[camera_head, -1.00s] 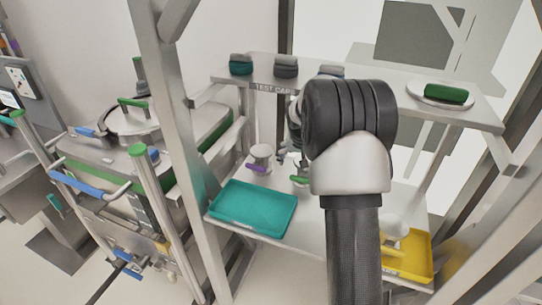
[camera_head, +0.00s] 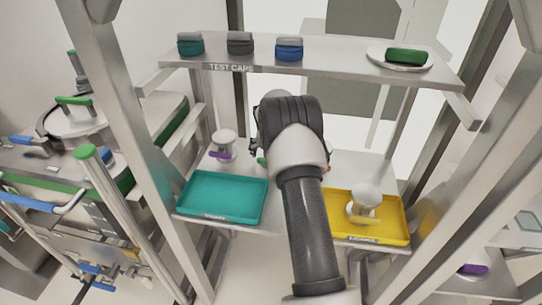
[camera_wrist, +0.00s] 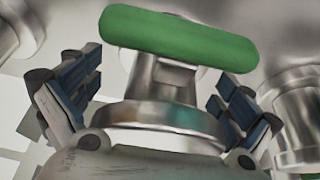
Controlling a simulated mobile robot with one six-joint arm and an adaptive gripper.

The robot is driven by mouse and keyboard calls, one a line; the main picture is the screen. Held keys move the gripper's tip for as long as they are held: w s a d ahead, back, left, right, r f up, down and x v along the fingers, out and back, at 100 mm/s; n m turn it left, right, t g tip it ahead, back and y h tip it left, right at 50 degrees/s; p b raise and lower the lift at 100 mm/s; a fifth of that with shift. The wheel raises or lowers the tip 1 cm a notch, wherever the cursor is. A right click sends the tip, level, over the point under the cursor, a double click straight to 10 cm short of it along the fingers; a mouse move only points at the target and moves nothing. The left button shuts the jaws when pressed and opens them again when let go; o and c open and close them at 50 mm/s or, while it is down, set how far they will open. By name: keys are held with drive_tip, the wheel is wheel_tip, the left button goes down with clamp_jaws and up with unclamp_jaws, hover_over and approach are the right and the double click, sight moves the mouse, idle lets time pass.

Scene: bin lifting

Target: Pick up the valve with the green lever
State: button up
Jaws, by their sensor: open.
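The valve with the green lever (camera_wrist: 180,38) fills the middle of the wrist view, with its round metal body (camera_wrist: 162,118) below the lever. My gripper (camera_wrist: 158,98) is open, with one dark-padded finger on each side of the valve. I cannot tell whether the fingers touch it. In the head view my arm hides most of the gripper and valve; only a small green bit of the lever (camera_head: 262,162) shows beside the arm.
A purple-lever valve (camera_head: 223,145) stands left of my arm. A teal tray (camera_head: 221,197) lies front left, and a yellow tray (camera_head: 340,228) holding another valve (camera_head: 364,200) lies front right. The upper shelf (camera_head: 330,60) carries several caps and a plate with a green object (camera_head: 405,56).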

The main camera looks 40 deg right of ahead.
drive_tip(key=shift+c, duration=0.4)
drive_tip(key=c, duration=0.5)
drive_tip(key=shift+s+a, duration=0.1)
drive_tip(key=shift+s, duration=0.05)
drive_tip(key=c, duration=1.4)
